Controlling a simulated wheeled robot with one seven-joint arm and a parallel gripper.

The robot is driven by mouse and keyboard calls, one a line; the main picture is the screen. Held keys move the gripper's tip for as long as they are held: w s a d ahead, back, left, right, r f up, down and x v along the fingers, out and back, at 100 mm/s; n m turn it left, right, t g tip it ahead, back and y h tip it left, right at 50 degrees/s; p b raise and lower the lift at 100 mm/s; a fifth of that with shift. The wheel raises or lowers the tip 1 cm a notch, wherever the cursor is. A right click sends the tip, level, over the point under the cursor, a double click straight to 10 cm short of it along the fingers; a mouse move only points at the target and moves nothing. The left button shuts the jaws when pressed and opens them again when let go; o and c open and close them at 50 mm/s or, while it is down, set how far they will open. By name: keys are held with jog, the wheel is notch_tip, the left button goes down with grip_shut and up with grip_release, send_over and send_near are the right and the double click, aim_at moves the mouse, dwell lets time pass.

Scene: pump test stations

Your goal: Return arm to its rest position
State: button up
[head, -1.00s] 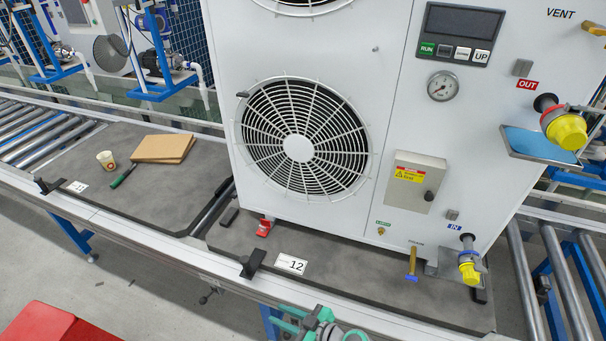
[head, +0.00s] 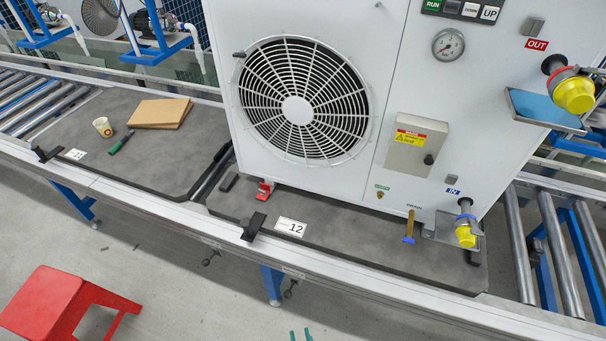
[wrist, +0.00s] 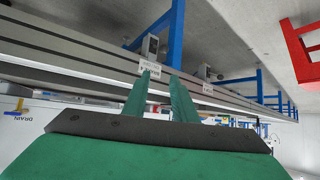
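My gripper (wrist: 161,77) shows in the wrist view as two green fingers with a clear gap between them and nothing held. In the head view only the tips of its green fingers (head: 301,335) show at the bottom edge, in front of and below the conveyor's front rail. It is apart from the white pump unit (head: 395,60) with the fan grille. The rest of my arm is out of the head view.
The conveyor's front rail (head: 330,268) runs across the view; it also shows in the wrist view (wrist: 90,55). A red stool (head: 45,300) stands on the floor at the lower left. A cup (head: 103,127), a green marker (head: 121,143) and a cardboard piece (head: 158,113) lie on the left mat.

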jog(key=s+r+m+t+h, duration=0.1)
jog(key=s+r+t, duration=0.1)
jog(key=s+r, duration=0.4)
jog(key=s+r+m+t+h, duration=0.1)
jog(key=s+r+t, duration=0.2)
jog(key=s+r, duration=0.4)
notch_tip(320, 180, up, 8)
jog(key=shift+d+f, duration=0.1)
jog(key=shift+d, duration=0.25)
jog(key=shift+o, duration=0.8)
